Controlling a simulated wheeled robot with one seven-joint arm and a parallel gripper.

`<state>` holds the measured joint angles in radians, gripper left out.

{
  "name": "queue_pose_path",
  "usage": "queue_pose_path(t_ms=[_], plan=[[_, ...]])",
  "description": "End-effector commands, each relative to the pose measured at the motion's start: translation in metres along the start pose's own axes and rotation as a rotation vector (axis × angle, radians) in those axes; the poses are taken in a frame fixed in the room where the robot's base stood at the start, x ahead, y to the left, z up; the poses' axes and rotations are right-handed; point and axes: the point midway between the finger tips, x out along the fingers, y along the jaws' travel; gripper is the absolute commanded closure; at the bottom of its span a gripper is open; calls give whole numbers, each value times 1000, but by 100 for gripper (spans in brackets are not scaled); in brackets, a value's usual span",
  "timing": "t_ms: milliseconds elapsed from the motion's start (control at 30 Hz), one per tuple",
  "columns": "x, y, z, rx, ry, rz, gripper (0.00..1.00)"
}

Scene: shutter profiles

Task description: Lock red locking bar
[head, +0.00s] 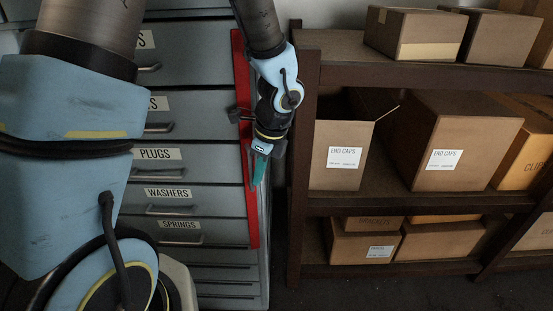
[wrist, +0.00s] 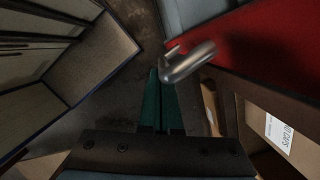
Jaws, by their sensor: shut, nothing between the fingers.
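The red locking bar (head: 253,222) runs upright along the right edge of the grey drawer cabinet. In the wrist view its red face (wrist: 275,42) fills the upper right. A rounded silver metal handle or latch (wrist: 190,62) stands out beside the red face. My gripper (head: 257,184) points down in front of the bar's right side in the head view, partly covering the bar. Its teal fingers (wrist: 157,78) are shut and empty. In the wrist view their tips are just left of and below the metal piece; I cannot tell whether they touch it.
The grey cabinet's drawers (head: 190,65) look shut, with labels such as PLUGS and WASHERS. A dark shelf (head: 345,203) with cardboard boxes (head: 448,140) stands close on the right. A narrow floor gap lies between cabinet and shelf.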

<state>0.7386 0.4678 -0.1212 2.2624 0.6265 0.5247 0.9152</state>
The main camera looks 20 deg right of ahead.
Motion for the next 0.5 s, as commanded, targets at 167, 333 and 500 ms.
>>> queue_pose_path(t_ms=[167,333,500], plan=[[1,4,7,112,-1,-27,100],[2,5,10,116,-1,-29,100],[3,6,12,114,-1,-28,100]])
